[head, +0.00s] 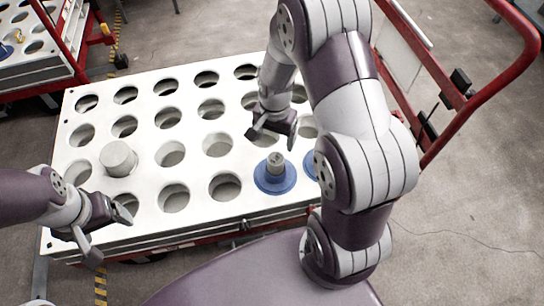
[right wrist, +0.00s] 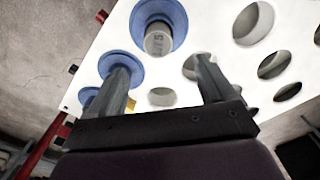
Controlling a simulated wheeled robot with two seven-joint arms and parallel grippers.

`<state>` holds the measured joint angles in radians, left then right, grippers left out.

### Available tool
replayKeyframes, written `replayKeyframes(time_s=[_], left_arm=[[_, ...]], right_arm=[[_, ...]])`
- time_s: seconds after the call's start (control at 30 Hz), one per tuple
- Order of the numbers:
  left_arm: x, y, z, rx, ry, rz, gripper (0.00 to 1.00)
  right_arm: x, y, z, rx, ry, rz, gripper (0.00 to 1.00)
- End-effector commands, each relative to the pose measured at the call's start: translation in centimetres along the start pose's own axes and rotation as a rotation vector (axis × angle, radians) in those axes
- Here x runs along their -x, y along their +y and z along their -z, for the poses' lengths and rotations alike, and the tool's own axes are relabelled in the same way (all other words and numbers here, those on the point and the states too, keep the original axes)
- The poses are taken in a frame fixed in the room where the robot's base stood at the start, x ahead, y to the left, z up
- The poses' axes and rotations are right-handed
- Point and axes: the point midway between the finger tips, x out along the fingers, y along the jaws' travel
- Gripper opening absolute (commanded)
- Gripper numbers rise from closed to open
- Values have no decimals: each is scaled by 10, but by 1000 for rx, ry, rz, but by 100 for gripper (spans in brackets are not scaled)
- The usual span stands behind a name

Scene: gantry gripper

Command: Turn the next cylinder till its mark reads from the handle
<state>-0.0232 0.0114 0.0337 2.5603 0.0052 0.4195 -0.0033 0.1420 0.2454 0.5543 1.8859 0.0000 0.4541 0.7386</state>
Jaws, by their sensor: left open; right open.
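A grey cylinder (head: 275,160) with a blue flange stands in the near right part of the white rack (head: 150,222). In the right wrist view a blue-flanged cylinder (right wrist: 159,42) shows dark lettering on its side, too small to read. A second blue flange (head: 310,165) is mostly hidden behind my right arm. A plain grey cylinder (head: 118,158) without a flange stands at the rack's left. My right gripper (head: 270,138) is open and empty above the rack, just beyond the near flanged cylinder. My left gripper (head: 110,238) is open and empty at the rack's near left corner.
The rack has rows of mostly empty round holes (head: 218,144). The cart's red handle (head: 497,78) rises at the right. Another red cart with a holed rack (head: 30,72) stands at the far left. Bare concrete floor (head: 465,190) lies to the right.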

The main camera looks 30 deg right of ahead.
Motion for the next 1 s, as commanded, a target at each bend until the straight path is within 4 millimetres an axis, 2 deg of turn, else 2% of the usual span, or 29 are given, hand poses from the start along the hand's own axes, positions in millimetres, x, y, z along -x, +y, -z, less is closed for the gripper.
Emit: replayKeyframes(time_s=[0.03,0.17,0.4,0.53,0.7,1.0], left_arm=[[-9,0,-1,0,1,0,83],[-14,0,-1,0,2,0,83],[-38,0,-4,0,2,0,83],[-47,0,-5,0,1,0,83],[-52,0,-6,0,2,0,83],[-52,0,-6,0,2,0,83]], right_arm=[[-13,0,2,-17,-2,-2,83],[-30,0,2,-29,-3,-3,83],[-91,1,2,-26,-4,-3,83],[-115,0,2,-25,-3,-3,83],[-131,0,2,-24,-2,-2,83],[-132,0,2,-24,-2,-1,83]])
